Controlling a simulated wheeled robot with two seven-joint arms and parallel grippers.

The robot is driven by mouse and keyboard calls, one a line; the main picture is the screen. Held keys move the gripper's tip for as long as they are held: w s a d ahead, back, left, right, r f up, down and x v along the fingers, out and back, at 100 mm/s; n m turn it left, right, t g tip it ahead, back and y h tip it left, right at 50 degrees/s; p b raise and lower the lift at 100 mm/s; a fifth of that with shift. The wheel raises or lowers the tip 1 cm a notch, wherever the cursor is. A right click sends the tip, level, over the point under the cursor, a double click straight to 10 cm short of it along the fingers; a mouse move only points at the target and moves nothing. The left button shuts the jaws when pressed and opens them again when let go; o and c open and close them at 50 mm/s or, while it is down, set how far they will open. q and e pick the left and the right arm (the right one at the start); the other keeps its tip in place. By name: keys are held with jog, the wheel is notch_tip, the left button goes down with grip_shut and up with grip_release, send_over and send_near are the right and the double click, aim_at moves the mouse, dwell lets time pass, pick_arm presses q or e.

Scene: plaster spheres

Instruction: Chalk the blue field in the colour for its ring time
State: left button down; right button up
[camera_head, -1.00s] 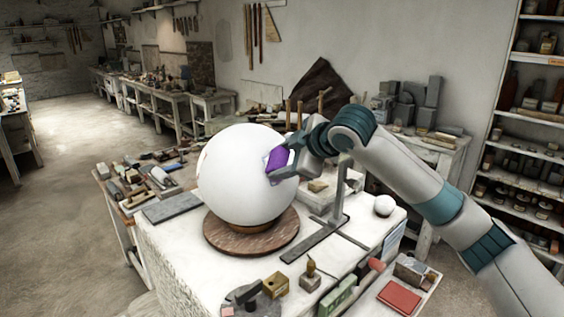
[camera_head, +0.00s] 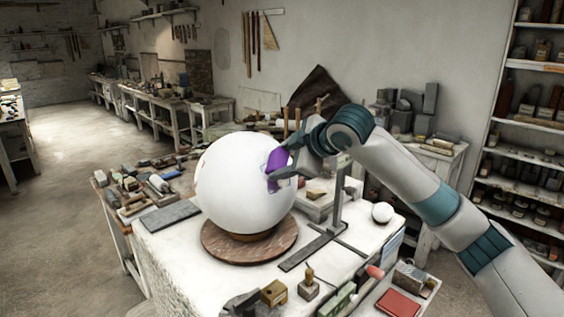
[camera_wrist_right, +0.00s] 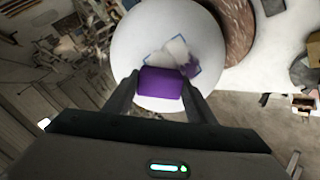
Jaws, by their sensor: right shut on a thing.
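A large white plaster sphere (camera_head: 235,185) rests on a round brown wooden base (camera_head: 220,245). My right gripper (camera_head: 283,163) is shut on a purple chalk block (camera_head: 277,157) at the sphere's right side. The right wrist view also shows the purple block (camera_wrist_right: 160,84) between the two fingers, over the sphere. A blue-outlined field (camera_wrist_right: 173,50) sits just beyond the block. It holds a pale patch and some purple colour at its right; the block hides part of it. Whether the block touches the surface is not clear. My left gripper is not in view.
A dark metal stand (camera_head: 336,205) rises just right of the sphere. A small white ball (camera_head: 382,212), stamps and a red block (camera_head: 398,303) lie at the right and front. Tools crowd the left bench. The white tabletop (camera_head: 185,265) is bare at front left.

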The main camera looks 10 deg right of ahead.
jog(key=shift+s+a+f, duration=0.35)
jog(key=shift+s+f, duration=0.3)
jog(key=shift+f, duration=0.1)
jog(key=shift+s+a+f+b, duration=0.35)
jog(key=shift+s+f, duration=0.2)
jog(key=shift+s, duration=0.1)
jog(key=shift+w+d+r+p, duration=0.35)
jog(key=shift+w+r, duration=0.3)
jog(key=shift+r, duration=0.05)
dwell(0.4)
jog(key=shift+w+d+r, duration=0.35)
jog(key=shift+w+r, duration=0.25)
jog(key=shift+w, duration=0.05)
